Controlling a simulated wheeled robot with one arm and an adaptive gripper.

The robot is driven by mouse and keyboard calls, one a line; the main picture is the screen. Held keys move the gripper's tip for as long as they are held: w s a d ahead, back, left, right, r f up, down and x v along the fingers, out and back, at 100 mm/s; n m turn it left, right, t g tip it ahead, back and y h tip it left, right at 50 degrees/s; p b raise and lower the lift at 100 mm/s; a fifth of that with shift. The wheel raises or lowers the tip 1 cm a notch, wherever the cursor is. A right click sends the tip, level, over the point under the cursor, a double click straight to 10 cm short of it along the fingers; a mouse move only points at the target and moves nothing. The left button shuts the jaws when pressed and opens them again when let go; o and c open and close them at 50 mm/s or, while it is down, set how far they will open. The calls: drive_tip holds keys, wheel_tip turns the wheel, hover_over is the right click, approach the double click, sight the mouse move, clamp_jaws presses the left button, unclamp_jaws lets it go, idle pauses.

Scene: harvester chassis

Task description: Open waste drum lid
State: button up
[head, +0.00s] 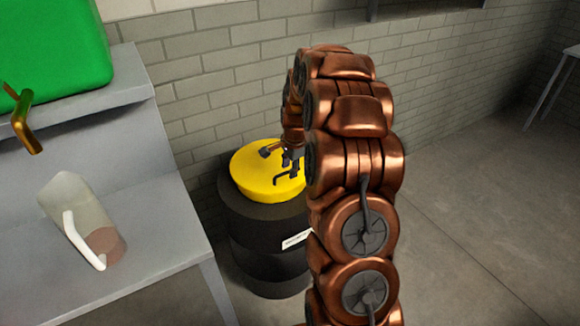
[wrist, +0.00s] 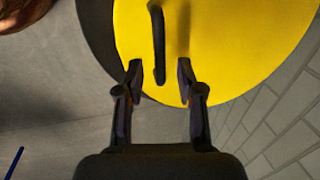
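The waste drum (head: 262,235) is black and stands on the floor against the brick wall. Its round yellow lid (head: 250,180) lies on top and looks closed; it fills much of the wrist view (wrist: 225,50). A black bar handle (head: 287,178) sits on the lid and also shows in the wrist view (wrist: 158,45). My gripper (wrist: 158,72) is open over the lid's edge. The handle's near end lies between its two fingertips in the picture, with a gap on both sides. In the head view my arm hides the drum's right side.
A grey bench (head: 150,240) stands left of the drum, bearing a clear jug (head: 85,220) with a white handle. A green container (head: 55,45) with a brass tap (head: 25,120) is on the shelf above. Open floor (head: 480,220) lies to the right.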

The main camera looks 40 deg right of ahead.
drive_tip(key=shift+c, duration=0.4)
clamp_jaws()
